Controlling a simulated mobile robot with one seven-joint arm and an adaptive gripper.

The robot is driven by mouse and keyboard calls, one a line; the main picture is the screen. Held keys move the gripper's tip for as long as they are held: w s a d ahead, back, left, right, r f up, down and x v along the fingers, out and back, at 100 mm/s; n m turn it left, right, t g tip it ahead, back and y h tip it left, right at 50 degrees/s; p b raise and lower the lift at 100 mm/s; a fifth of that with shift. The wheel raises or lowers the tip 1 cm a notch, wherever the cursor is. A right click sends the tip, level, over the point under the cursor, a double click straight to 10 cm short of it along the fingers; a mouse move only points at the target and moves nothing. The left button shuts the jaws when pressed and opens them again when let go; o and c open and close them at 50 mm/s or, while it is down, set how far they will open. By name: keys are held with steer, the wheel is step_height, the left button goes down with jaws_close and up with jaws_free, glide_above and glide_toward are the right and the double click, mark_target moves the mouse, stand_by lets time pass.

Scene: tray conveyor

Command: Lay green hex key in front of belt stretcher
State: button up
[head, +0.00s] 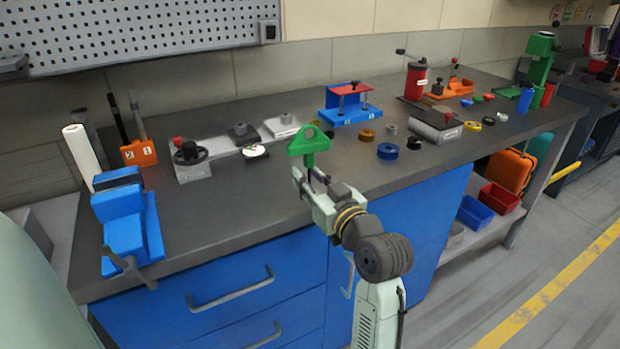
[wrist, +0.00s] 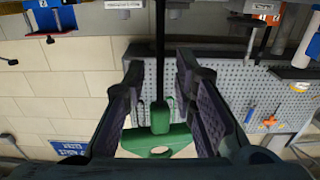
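The green hex key (head: 310,142) has a green triangular handle with a hole and a dark shaft. It stands upright with the handle on top, above the front part of the bench. My gripper (head: 314,172) is just below the handle in the head view. The black shaft runs away toward the picture's top. No label marks the belt stretcher; a grey block with a black handwheel and red knob (head: 190,158) at the left may be it.
A grey rail with small plates (head: 240,135) runs along the bench behind. A blue vise (head: 125,220) is at the front left. A blue fixture with a red top (head: 350,102) stands behind my gripper. Tape rolls (head: 388,151) lie to the right. The front bench left of my gripper is clear.

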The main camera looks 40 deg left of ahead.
steer(key=shift+r, duration=0.25)
steer(key=b+v, duration=1.1)
steer(key=v, duration=0.1)
